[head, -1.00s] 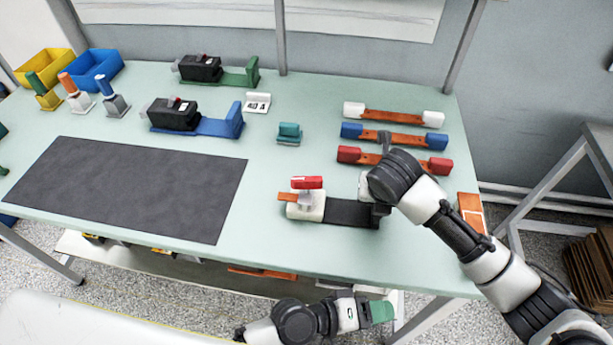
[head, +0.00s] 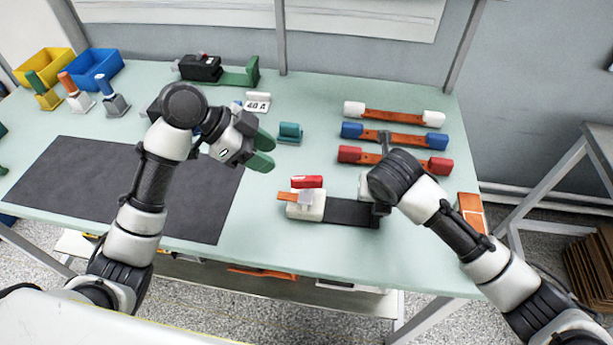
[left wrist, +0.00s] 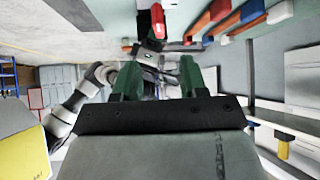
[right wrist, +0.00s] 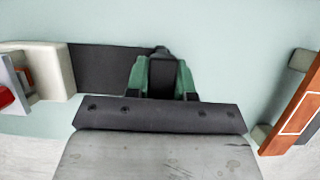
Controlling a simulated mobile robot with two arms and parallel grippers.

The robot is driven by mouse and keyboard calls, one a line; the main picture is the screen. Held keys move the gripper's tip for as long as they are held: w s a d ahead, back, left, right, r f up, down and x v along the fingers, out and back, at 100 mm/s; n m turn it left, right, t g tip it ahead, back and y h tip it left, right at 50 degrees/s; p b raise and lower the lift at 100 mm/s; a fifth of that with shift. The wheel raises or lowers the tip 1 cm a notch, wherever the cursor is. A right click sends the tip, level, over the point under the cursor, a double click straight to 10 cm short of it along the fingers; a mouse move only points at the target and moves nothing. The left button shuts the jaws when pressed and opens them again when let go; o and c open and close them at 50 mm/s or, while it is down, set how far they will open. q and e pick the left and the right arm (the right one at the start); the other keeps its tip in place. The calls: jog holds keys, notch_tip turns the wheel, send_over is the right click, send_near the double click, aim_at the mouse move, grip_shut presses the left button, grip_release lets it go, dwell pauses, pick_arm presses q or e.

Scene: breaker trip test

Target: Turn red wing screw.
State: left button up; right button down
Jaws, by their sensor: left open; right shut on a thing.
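The red wing screw (head: 306,182) sits on top of the near white terminal block (head: 306,208), at the left end of a dark bar (head: 350,211). It also shows in the left wrist view (left wrist: 158,20) beyond the fingers. My left gripper (head: 262,152) is open and empty, above the table to the upper left of the screw and apart from it. My right gripper (right wrist: 161,78) is shut on the dark bar's right part; its green fingers lie on either side of it. In the head view my right arm hides these fingers.
Bars with white (head: 390,116), blue (head: 392,138) and red (head: 400,162) ends lie behind. A teal block (head: 289,133) and a 40 A tag (head: 257,102) stand at the centre back. A dark mat (head: 75,185) covers the left.

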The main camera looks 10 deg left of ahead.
aim_at(306, 178)
pick_arm(q)
jog(key=x, duration=1.1)
jog(key=shift+d, duration=0.1)
jog(key=shift+s, duration=0.1)
grip_shut()
